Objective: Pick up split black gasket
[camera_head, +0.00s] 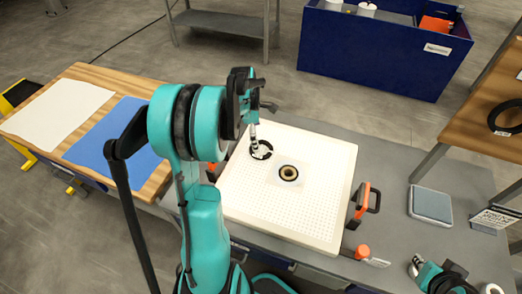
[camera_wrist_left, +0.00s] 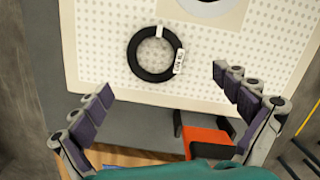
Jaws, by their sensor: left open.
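The black gasket (camera_head: 261,150) is a ring lying flat on the white perforated filter plate (camera_head: 240,198), near its upper left corner in the head view. In the left wrist view the gasket (camera_wrist_left: 135,50) shows whole, with two small white tags on it; I cannot make out the split. My left gripper (camera_wrist_left: 162,83) is open and empty, its fingers spread apart above the plate with the gasket ahead between them. In the head view my left arm partly covers the plate's left side. My right gripper (camera_head: 442,277) is at the lower right, away from the plate; its jaws are unclear.
An orange-handled clamp (camera_head: 362,200) stands at the plate's right edge. A grey pad (camera_head: 431,206) and a sign (camera_head: 494,219) are on the grey table at right. Another black ring (camera_head: 507,118) lies on the wooden shelf.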

